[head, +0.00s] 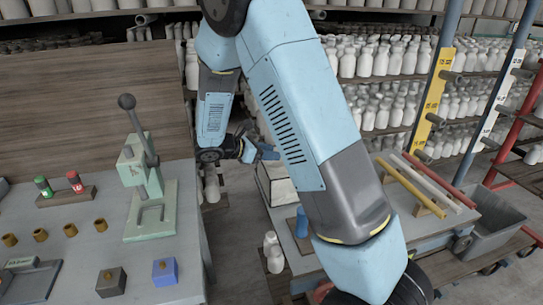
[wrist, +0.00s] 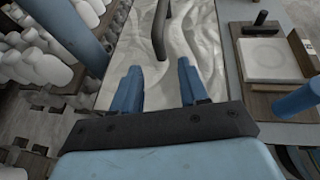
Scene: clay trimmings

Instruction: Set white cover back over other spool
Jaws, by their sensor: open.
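My gripper (wrist: 158,72) is open in the wrist view, with two blue fingers apart and nothing between them. It is above a pale, wrinkled white surface (wrist: 195,35), with a dark bent rod (wrist: 159,30) just ahead of the fingers. I cannot tell whether this surface is the white cover. A flat white square (wrist: 263,57) with a faint round mark lies on a wooden board to the right. A blue cylinder (wrist: 298,99) is near it. In the head view, my gripper (head: 266,152) is partly behind my arm. No spool is clearly recognisable.
The left bench holds a green lever press (head: 150,195), small brown cylinders (head: 70,230), and a grey block (head: 111,282) and a blue block (head: 165,271). Coloured bars (head: 410,187) lie on the right bench. Shelves of white bottles (head: 365,62) stand behind.

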